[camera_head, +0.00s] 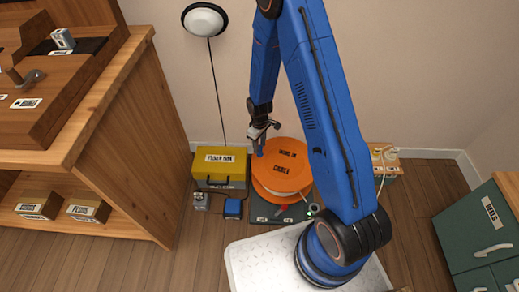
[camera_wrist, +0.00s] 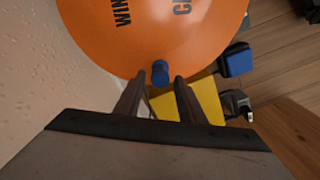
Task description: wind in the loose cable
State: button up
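The orange cable reel (camera_head: 290,172), lettered "WIND IN" and "CABLE", sits on a dark base (camera_head: 265,214) on the floor. Pale cable shows around it under the top disc. Its disc fills the top of the wrist view (camera_wrist: 205,35). A blue crank knob (camera_wrist: 160,72) stands near the disc's edge. My gripper (camera_wrist: 157,82) is open, with its two fingers apart and the knob just ahead of or between their tips; exact depth is unclear. In the head view, my gripper (camera_head: 260,146) is at the reel's back left edge. My arm hides the reel's right side.
A yellow floor box (camera_head: 220,170) stands left of the reel, with a blue block (camera_head: 233,208) and grey plug (camera_head: 201,201) before it. A socket block (camera_head: 384,158) with a pale cable is at right. Wooden shelving (camera_head: 120,120) and a green cabinet (camera_head: 480,235) flank the floor.

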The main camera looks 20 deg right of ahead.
jog(key=shift+f, duration=1.6)
grip_shut()
jog(key=shift+a, duration=0.1)
